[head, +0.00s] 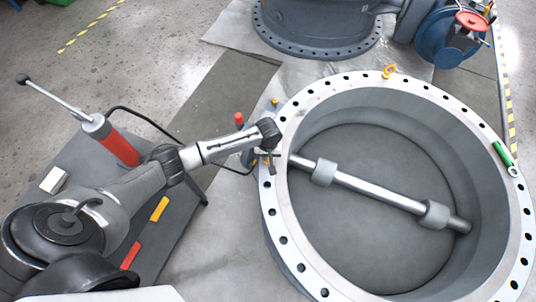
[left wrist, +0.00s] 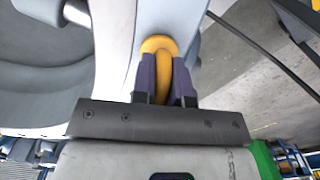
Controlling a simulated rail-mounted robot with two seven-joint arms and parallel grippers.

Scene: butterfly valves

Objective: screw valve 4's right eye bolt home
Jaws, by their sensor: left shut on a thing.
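The large grey valve body (head: 400,85) lies flat with its round, drilled flange facing up; a shaft with two collars crosses its bore. My left gripper (head: 268,165) is at the flange's left edge. In the left wrist view, the dark purple fingers of my left gripper (left wrist: 166,82) are shut on a yellow eye bolt (left wrist: 159,45), one finger on each side of its ring. The bolt's shank and its seat are hidden. Another yellow eye bolt (head: 389,71) stands on the far side of the flange. My right gripper is in neither view.
A dark table at left carries a red hand pump (head: 121,146), a yellow bar (head: 159,209) and a red bar (head: 130,256). Another valve with a red handwheel (head: 471,22) stands behind. Floor shows at upper left.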

